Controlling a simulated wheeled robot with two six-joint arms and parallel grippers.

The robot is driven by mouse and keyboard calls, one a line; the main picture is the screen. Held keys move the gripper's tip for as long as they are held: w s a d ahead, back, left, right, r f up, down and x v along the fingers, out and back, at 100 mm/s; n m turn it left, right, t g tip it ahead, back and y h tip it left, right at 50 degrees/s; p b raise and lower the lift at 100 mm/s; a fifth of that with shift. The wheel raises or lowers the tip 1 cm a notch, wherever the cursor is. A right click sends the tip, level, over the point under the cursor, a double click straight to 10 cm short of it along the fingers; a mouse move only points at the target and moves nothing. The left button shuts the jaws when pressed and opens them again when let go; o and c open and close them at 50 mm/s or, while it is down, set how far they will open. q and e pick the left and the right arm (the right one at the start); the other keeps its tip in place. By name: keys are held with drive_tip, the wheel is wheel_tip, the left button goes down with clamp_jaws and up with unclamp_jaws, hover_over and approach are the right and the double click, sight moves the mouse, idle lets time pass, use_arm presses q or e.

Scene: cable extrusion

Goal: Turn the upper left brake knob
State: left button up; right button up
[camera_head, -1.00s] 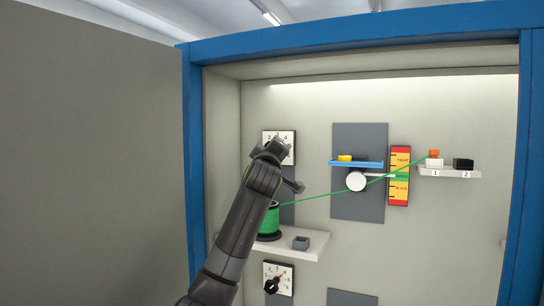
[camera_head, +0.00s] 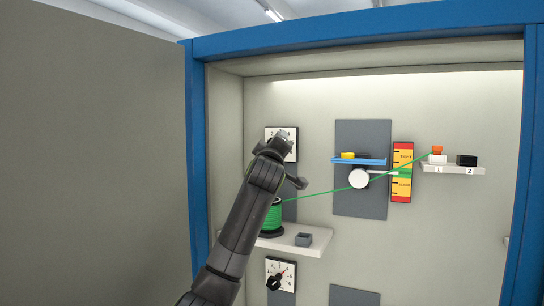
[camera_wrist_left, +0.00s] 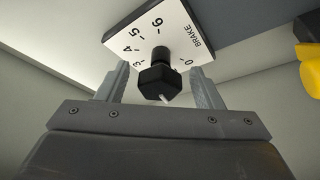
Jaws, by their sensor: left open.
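The upper left brake dial is a white square plate (camera_head: 291,141) on the back wall, partly hidden by my left arm in the head view. In the wrist view the plate (camera_wrist_left: 190,30) shows the word BRAKE and printed numbers. Its black knob (camera_wrist_left: 159,72) sticks out towards the camera, with a white mark on its end. My left gripper (camera_wrist_left: 158,84) is open, with one finger on each side of the knob and visible gaps between. In the head view the left gripper (camera_head: 281,164) is in front of the dial. My right gripper is not in view.
A green cable runs right past a white wheel (camera_head: 359,178). A second dial (camera_head: 281,267) is below. A blue frame (camera_head: 196,150) borders the cabinet.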

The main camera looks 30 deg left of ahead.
use_arm(q)
drive_tip(key=b+v, duration=0.6)
drive_tip(key=v, duration=1.1)
drive_tip(key=shift+b, duration=0.35)
drive_tip(key=shift+f, duration=0.15)
